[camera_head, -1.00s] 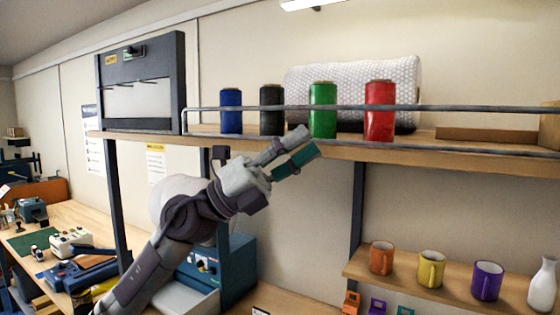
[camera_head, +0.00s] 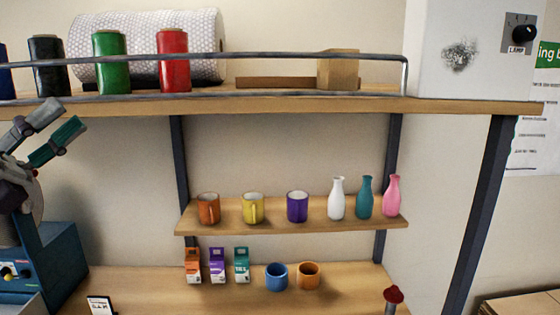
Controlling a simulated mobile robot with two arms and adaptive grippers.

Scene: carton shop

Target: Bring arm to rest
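My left gripper (camera_head: 68,113) is at the left edge of the head view, in front of and just below the upper shelf. Its two fingers, one grey and one with a teal face, stand apart and tilt up to the right. I see nothing between them. Most of the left arm is cut off by the picture's edge. My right gripper is not in view.
The upper shelf (camera_head: 300,108) has a metal rail and holds black (camera_head: 47,65), green (camera_head: 110,62) and red (camera_head: 173,62) spools. A lower shelf (camera_head: 240,229) holds mugs and vases. Small cartons and two cups stand on the bench (camera_head: 340,297).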

